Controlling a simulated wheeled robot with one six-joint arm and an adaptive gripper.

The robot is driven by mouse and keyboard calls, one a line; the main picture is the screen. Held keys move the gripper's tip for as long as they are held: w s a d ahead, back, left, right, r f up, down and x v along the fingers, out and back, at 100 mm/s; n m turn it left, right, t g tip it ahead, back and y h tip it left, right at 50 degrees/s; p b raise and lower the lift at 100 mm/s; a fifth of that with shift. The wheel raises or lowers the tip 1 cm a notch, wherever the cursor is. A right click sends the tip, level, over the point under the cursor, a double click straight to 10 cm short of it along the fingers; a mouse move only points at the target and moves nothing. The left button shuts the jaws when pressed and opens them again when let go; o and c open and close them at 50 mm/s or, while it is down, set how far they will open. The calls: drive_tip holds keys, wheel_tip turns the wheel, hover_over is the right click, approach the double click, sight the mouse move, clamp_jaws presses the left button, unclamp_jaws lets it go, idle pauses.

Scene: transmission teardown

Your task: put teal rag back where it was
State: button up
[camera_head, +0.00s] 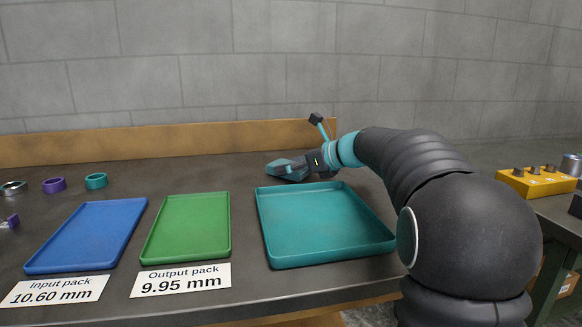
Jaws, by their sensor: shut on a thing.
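My gripper (296,169) is behind the teal tray, low over the back of the table, and points left. It is shut on a small dark teal lump, the teal rag (283,165), which shows at the fingers. The fingers and the rag overlap in this view, so the rag's full outline is hidden. I cannot tell whether the rag touches the table.
An empty teal tray (327,255) lies in front of my gripper. Empty green (187,229) and blue (88,236) trays lie left, with labels before them. Rings (95,181) lie far left. A wooden backboard (160,143) edges the table. A yellow block (537,184) stands right.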

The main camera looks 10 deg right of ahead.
drive_tip(key=shift+f, duration=0.2)
drive_tip(key=o, duration=1.1)
drive_tip(key=shift+c, duration=0.2)
drive_tip(key=shift+r, duration=0.1)
drive_tip(key=shift+r, duration=0.15)
drive_tip(key=v, duration=1.2)
